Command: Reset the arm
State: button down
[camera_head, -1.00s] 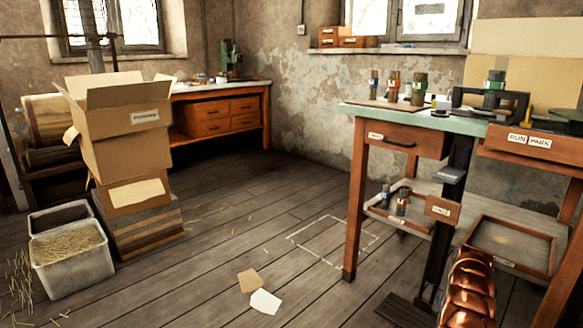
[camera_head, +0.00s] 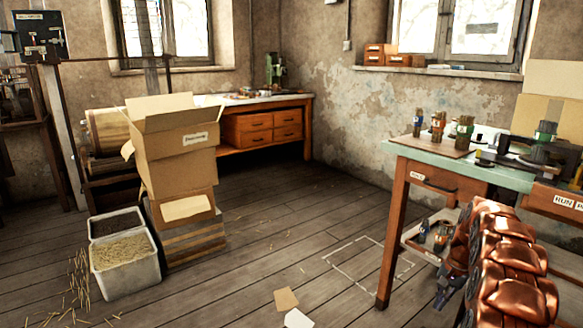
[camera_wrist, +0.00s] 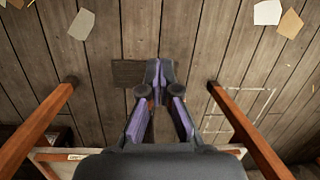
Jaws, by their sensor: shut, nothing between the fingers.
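My arm shows at the lower right of the head view as a row of copper-coloured segments. My gripper (camera_head: 446,288) hangs at its end, low in front of the green-topped bench (camera_head: 452,163). In the wrist view my gripper (camera_wrist: 160,72) points down over the plank floor, its dark and purple fingers together and nothing held between them. Wooden bench legs (camera_wrist: 48,115) show on either side of it in the wrist view.
Cups of rods (camera_head: 438,125) and a press stand on the bench. An open cardboard box (camera_head: 175,145) sits on a stack at left beside a grey bin (camera_head: 125,270). Papers (camera_head: 286,299) lie on the floor.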

jog(key=s+a+r+n+p, duration=0.2)
jog(key=s+a+r+p, duration=0.35)
jog(key=r, duration=0.45)
jog(key=s+a+r+n+p, duration=0.1)
jog(key=s+a+r+p, duration=0.35)
jog(key=a+r, duration=0.4)
jog(key=s+a+r+n+p, duration=0.2)
jog(key=s+a+r+p, duration=0.3)
jog(key=r, duration=0.7)
jog(key=s+a+r+n+p, duration=0.1)
jog(key=s+a+r+p, duration=0.1)
jog(key=s+r+p, duration=0.3)
jog(key=s+a+r+n+g+h+p, duration=0.1)
jog(key=s+r+p, duration=0.5)
jog(key=s, duration=0.7)
jog(key=s+a+r+n+h+p, duration=0.1)
jog(key=s+a+r+p, duration=0.3)
jog(key=s, duration=0.6)
jog(key=shift+a+r+n+p, duration=0.2)
jog(key=shift+r+n+p, duration=0.55)
jog(key=shift+p, duration=0.3)
jog(key=shift+f, duration=0.1)
